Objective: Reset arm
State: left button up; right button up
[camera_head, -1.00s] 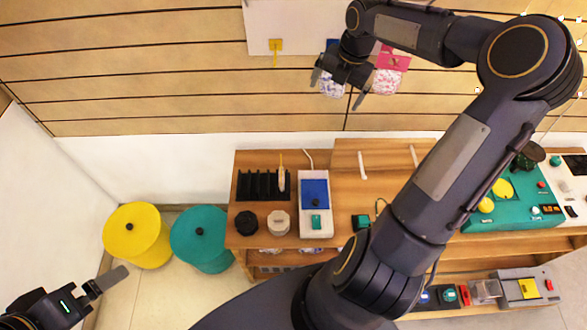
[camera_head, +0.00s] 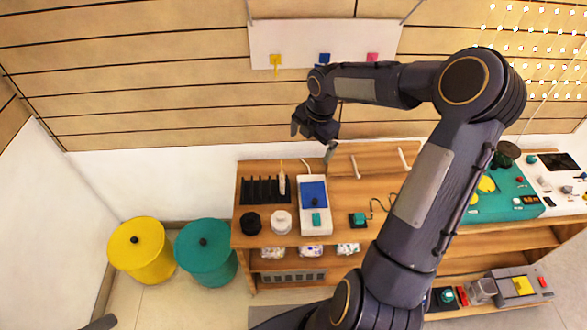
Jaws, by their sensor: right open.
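My right gripper (camera_head: 313,142) is open and empty in the air, in front of the slatted wall and above the back of the wooden table. Its arm reaches up from the bottom and bends left across the view. Of my left gripper, only one grey finger (camera_head: 101,323) shows at the bottom left edge; its jaws are out of view.
The wooden table (camera_head: 262,237) holds a black rack (camera_head: 265,190), a white-and-blue device (camera_head: 314,205) and a teal panel (camera_head: 505,196). Yellow (camera_head: 140,248) and teal (camera_head: 205,250) bins stand left. A white board (camera_head: 290,40) with hooks is above.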

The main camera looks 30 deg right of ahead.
jog(key=a+f+m, duration=0.3)
jog(key=a+f, duration=0.1)
jog(key=f, duration=0.1)
jog(key=shift+w+a+f+m+h, duration=0.15)
jog(key=shift+w+f+m+h, duration=0.15)
jog(key=shift+w+f+m, duration=0.1)
jog(key=shift+r, duration=0.1)
jog(key=s+a+r+m+t+y+b, duration=0.1)
jog(key=s+a+r+m, duration=0.2)
jog(key=s+r+m, duration=0.5)
jog(key=s+a+r+m+t, duration=0.1)
jog(key=s+a+r+m, duration=0.4)
jog(key=s, duration=0.4)
jog(key=s+a+m+t+y, duration=0.1)
jog(key=s+a+m, duration=0.3)
jog(key=s, duration=0.4)
jog(key=shift+r+m+t+y, duration=0.25)
jog(key=shift+m+t+y, duration=0.05)
jog(key=shift+m+y, duration=0.6)
